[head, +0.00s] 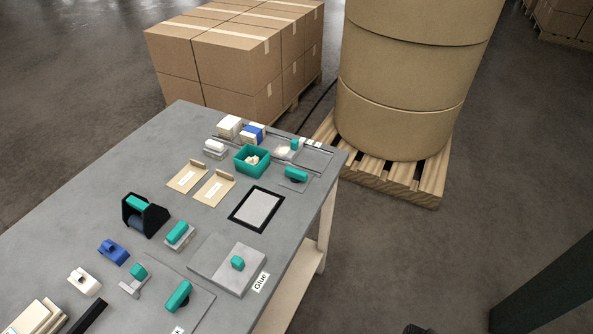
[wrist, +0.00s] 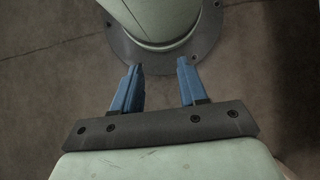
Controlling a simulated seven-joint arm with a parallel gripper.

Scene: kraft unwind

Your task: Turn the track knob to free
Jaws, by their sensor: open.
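Several teal knobs and handles sit on the grey table in the head view. One teal bar knob (head: 178,296) is on a flat grey plate near the front, with a label at its lower edge too small to read. Another teal bar knob (head: 296,175) is on a plate at the table's far right corner. I cannot tell which is the track knob or where it points. My gripper (wrist: 159,68) is open and empty in the wrist view, above the floor and apart from the table. It does not show in the head view.
The grey table (head: 125,155) also holds a teal bin (head: 240,163), a black dispenser (head: 155,219), a black-framed panel (head: 257,209) and a block labelled glue (head: 225,270). Stacked cartons (head: 235,62) and large kraft rolls (head: 405,90) on a pallet (head: 425,180) stand behind.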

